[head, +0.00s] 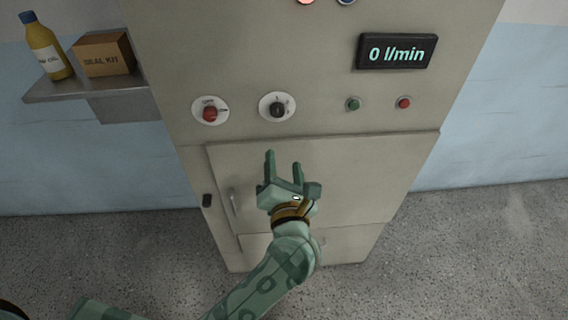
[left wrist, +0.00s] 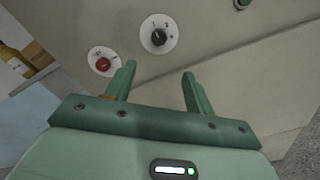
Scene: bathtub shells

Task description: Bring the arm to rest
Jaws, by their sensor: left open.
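My left gripper (head: 284,168) is open and empty in front of the grey cabinet (head: 330,185), just below its knobs. In the left wrist view its two green fingers (left wrist: 156,88) stand apart with nothing between them. The black knob (head: 277,109) on a round white dial is just above the fingertips in the head view, and it also shows in the left wrist view (left wrist: 158,37). I cannot tell the exact gap between the fingers and the panel. My right gripper is in neither view.
A red knob (head: 210,113) sits left of the black one. A green button (head: 353,104) and a red button (head: 404,103) are to the right, under a display (head: 397,53) reading "0 l/min". A shelf (head: 90,90) at left holds a yellow bottle (head: 46,50) and a seal kit box (head: 103,54).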

